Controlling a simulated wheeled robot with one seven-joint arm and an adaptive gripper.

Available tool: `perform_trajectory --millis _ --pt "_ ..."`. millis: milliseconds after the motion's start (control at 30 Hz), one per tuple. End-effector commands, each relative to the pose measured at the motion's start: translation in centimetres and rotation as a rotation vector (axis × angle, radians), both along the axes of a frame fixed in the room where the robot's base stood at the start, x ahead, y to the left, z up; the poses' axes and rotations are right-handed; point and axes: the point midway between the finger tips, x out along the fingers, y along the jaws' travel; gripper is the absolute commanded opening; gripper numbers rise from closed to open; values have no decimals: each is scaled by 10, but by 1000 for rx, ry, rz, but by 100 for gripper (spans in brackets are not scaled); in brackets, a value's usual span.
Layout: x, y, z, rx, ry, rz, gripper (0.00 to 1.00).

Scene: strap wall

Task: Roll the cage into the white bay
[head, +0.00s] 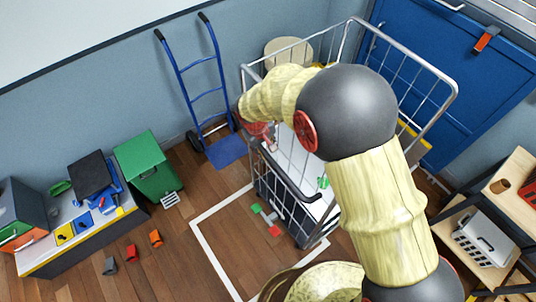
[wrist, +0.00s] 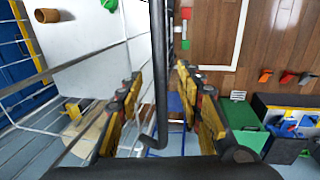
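The cage (head: 446,95) is a tall grey wire frame with white panels, standing upright in the middle of the head view, partly hidden by my arm. A dark bar (head: 284,173) runs along its near left side. The white bay (head: 216,264) is a white outline on the wooden floor at the cage's lower left; its line also shows in the wrist view (wrist: 238,42). My gripper (wrist: 158,85) is open, with the dark bar passing between its fingers and gaps visible on both sides. In the head view my gripper (head: 262,134) is small at the cage's left side.
A blue hand truck (head: 205,90) leans on the wall. A green bin (head: 150,165) and a low bench (head: 85,240) stand left. Small red and orange blocks (head: 155,239) lie on the floor. A wooden shelf (head: 510,185) stands right. A blue door (head: 425,60) is behind the cage.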

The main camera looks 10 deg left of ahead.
Motion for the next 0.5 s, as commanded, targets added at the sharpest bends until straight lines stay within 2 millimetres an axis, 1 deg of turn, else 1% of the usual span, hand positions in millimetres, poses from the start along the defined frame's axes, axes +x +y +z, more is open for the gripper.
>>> perform_trajectory --millis 100,300,500 --pt "2 -3 -19 -2 3 -1 36" --pt "7 -7 -47 -1 2 -1 36" --pt "9 -9 -62 0 1 0 36"
